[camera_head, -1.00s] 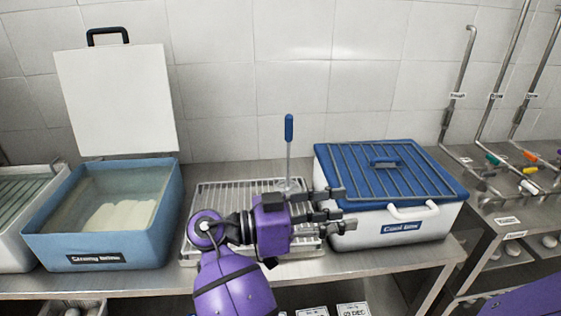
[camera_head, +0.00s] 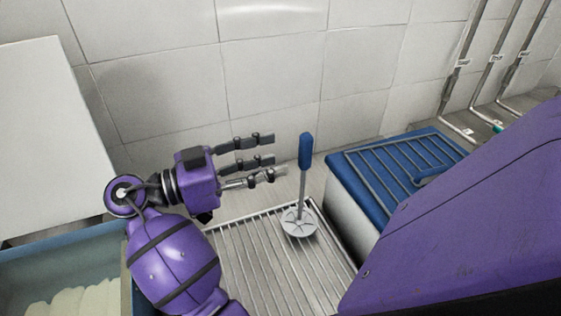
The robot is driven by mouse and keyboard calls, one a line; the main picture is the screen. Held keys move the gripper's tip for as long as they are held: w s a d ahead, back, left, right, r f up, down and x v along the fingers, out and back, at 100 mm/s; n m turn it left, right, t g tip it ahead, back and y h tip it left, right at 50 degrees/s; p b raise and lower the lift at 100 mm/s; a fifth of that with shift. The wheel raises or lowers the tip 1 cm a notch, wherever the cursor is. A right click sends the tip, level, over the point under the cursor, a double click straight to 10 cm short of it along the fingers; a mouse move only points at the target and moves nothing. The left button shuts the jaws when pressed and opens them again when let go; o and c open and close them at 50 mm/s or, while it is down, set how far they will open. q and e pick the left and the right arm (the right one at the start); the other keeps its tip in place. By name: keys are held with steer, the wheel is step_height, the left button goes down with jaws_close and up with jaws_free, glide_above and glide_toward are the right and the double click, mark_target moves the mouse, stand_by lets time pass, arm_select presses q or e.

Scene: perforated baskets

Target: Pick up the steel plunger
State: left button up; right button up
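The steel plunger (camera_head: 302,188) stands upright, with a blue handle (camera_head: 305,151), a thin metal rod and a pale perforated disc at the bottom. Its disc rests on the wire drainer rack (camera_head: 262,262), near the rack's back right.
A white box with a blue lid and bars (camera_head: 385,165) stands right of the rack. A blue basin (camera_head: 62,254) with pale contents is at the lower left, its white lid (camera_head: 48,130) raised. A tiled wall (camera_head: 270,75) closes the back. A purple part of mine covers the lower right.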

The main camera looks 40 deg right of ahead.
mark_target(300, 147)
steer(key=s+d, duration=0.1)
steer(key=s+d+r+p, duration=0.1)
steer(key=d, duration=0.1)
steer(key=shift+d+r, duration=0.1)
steer(key=shift+d, duration=0.15)
steer(key=x, duration=0.1)
steer(key=p+x, duration=0.2)
steer(key=shift+w+d+r, duration=0.15)
steer(key=shift+d+r, duration=0.1)
steer(key=shift+r, duration=0.05)
steer(key=shift+d+f, duration=0.15)
steer(key=shift+d, duration=0.1)
steer(key=shift+d+f, duration=0.1)
steer(key=c, duration=0.9)
arm_select(q)
steer(key=r, duration=0.3)
steer(key=shift+w+d, duration=0.35)
arm_select(e)
jaws_close()
